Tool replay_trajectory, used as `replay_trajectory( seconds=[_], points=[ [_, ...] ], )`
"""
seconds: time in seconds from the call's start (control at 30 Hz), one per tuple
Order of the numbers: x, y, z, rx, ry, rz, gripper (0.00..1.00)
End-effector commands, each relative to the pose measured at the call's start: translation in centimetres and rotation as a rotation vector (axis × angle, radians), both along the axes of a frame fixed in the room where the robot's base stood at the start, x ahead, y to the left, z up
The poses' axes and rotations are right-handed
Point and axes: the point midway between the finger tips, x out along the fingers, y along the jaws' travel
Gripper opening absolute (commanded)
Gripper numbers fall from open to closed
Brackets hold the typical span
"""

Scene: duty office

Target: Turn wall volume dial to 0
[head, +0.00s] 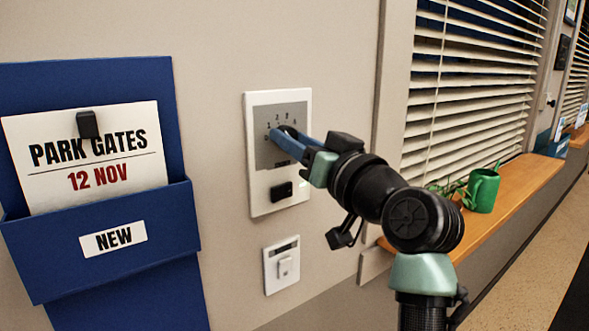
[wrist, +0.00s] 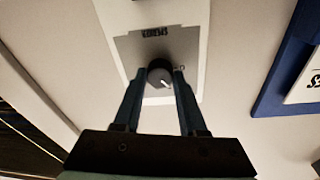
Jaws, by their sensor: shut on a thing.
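The wall volume dial is a round dark knob on a grey plate within a white wall panel (head: 264,187). In the wrist view the dial (wrist: 159,71) sits between the two fingers of my gripper (wrist: 159,75), one on each side. A white mark on the knob points to the lower right in that view. In the head view my gripper (head: 284,141) reaches the panel from the right, and its fingers hide most of the dial. Small printed figures show around the dial's upper side; they are too small to read surely. My gripper is shut on the dial.
A black switch (head: 281,191) sits low on the panel, and a small white wall plate (head: 282,264) is below it. A blue wall holder (head: 110,235) with a card (head: 90,155) hangs left. A wooden sill (head: 520,185) with a green watering can (head: 484,190) runs right, under blinds.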

Motion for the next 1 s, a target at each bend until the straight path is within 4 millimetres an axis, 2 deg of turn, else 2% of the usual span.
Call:
replay_trajectory(
  seconds=[0.07, 0.6, 1.0],
  points=[
    [0.04, -0.09, -0.75, -0.059, -0.042, 0.0, 0.0],
    [0.08, -0.1, -0.46, -0.466, -0.337, 0.0, 0.0],
    [0.12, -0.17, -0.26, -0.679, -0.491, 0.0, 0.0]
  ],
)
